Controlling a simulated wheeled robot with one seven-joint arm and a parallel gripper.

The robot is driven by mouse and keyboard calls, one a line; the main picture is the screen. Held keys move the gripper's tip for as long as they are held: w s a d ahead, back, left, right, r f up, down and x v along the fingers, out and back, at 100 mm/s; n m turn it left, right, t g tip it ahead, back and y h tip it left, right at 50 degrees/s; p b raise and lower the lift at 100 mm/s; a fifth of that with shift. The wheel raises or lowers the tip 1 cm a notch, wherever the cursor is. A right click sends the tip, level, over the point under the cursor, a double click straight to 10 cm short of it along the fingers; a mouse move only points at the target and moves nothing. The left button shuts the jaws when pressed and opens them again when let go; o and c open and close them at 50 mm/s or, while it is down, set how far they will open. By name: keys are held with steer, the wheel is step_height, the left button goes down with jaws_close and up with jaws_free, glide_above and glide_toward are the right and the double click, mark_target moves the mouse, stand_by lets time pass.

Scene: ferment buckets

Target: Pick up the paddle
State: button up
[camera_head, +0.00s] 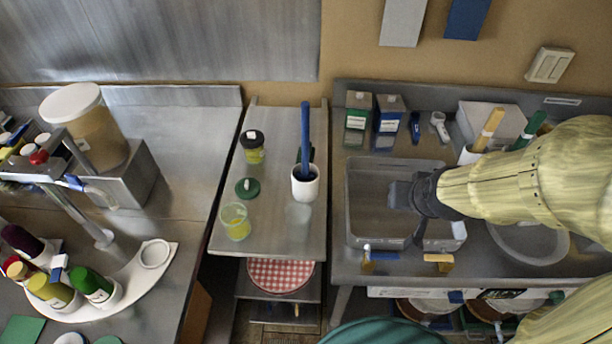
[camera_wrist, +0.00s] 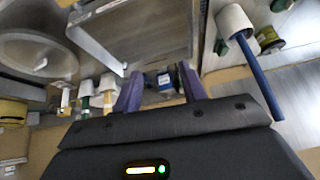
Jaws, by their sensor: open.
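A long blue handle (camera_head: 305,132), which looks like the paddle, stands upright in a white cup (camera_head: 305,188) on the middle steel table. Its lower end is hidden in the cup. In the wrist view the blue handle (camera_wrist: 260,80) slants at the right, out of the white cup (camera_wrist: 233,20). My gripper (camera_head: 396,194) is over the sink basin, to the right of the cup and well apart from it. In the wrist view its two fingers (camera_wrist: 161,85) are spread with nothing held between them.
A dark-lidded jar (camera_head: 253,148), a green lid (camera_head: 247,188) and a glass of yellow liquid (camera_head: 235,222) stand left of the cup. Two cartons (camera_head: 373,120) stand behind the sink basin (camera_head: 362,225). Wooden (camera_head: 489,128) and green (camera_head: 531,129) handles stand at right.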

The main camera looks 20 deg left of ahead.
steer(key=w+a+f+n+t+y+b, duration=0.1)
steer(key=w+a+n+t+y+b, duration=0.15)
steer(key=a+t+b, duration=0.6)
steer(key=s+a+r+t+y+b, duration=0.1)
steer(key=s+a+r+b, duration=0.1)
steer(key=a, duration=0.3)
steer(key=s+a+r+t+y+b, duration=0.1)
steer(key=a+y+b, duration=0.1)
steer(key=a, duration=0.4)
steer(key=shift+s+r+b, duration=0.35)
steer(key=shift+s+b, duration=0.05)
steer(key=shift+b, duration=0.1)
steer(key=p, duration=0.9)
glide_toward(306, 122)
steer(key=p+x, duration=0.1)
steer(key=x, duration=0.5)
steer(key=shift+p, duration=0.4)
